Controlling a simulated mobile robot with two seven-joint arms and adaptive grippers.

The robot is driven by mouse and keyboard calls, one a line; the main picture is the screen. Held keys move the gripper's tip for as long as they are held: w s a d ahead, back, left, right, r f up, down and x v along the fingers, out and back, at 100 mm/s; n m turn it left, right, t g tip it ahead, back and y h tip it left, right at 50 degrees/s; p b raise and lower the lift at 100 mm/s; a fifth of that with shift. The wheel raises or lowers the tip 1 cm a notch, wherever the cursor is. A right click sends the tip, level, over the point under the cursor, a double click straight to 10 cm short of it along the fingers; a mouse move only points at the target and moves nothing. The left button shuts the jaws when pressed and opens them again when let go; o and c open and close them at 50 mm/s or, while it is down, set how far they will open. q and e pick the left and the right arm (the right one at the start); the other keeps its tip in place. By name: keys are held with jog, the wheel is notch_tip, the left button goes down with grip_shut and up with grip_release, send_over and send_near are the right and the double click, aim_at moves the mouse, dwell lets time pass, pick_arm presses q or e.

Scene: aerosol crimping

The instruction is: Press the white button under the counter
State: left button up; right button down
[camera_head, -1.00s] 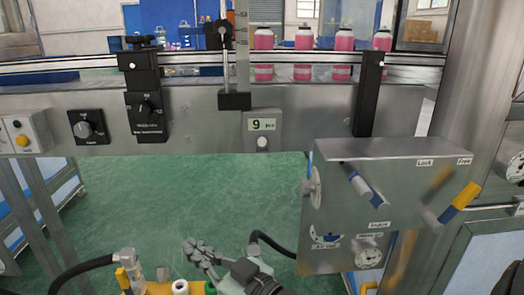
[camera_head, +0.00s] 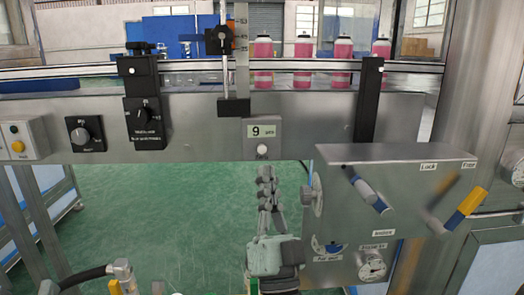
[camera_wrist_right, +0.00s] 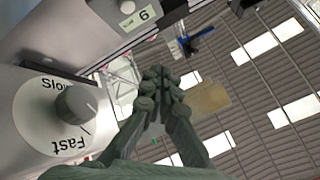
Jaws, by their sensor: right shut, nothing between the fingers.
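The counter (camera_head: 264,131) is a small grey box on the metal rail, and its display reads 9. The white button (camera_head: 262,150) is a small round knob just below the display. My right gripper (camera_head: 266,172) is shut and empty, pointing up just below the button, with a small gap between them in the picture. In the right wrist view, the counter (camera_wrist_right: 145,14) and white button (camera_wrist_right: 127,6) appear upside down at the top edge, beyond the closed fingertips (camera_wrist_right: 158,75). My left gripper is not in view.
A grey control box (camera_head: 395,185) with levers stands close right of my right gripper. Black dials (camera_head: 85,134) and a black bracket sit left on the rail. Several pink bottles (camera_head: 303,47) stand behind it. Open green floor (camera_head: 150,200) lies below the rail.

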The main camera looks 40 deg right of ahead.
aim_at(262, 149)
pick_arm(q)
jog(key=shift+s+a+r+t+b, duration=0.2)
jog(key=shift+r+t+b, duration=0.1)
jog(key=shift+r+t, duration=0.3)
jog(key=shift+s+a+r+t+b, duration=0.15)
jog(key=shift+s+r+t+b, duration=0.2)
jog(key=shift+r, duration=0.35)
pick_arm(e)
jog(key=w+d, duration=0.4)
jog(key=w, duration=0.3)
jog(key=shift+d, duration=0.2)
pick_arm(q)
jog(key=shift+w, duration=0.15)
pick_arm(e)
jog(key=shift+w, duration=0.1)
jog(key=shift+w+d, duration=0.15)
jog(key=shift+w, duration=0.15)
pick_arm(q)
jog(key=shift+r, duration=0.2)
pick_arm(e)
jog(key=shift+w, duration=0.1)
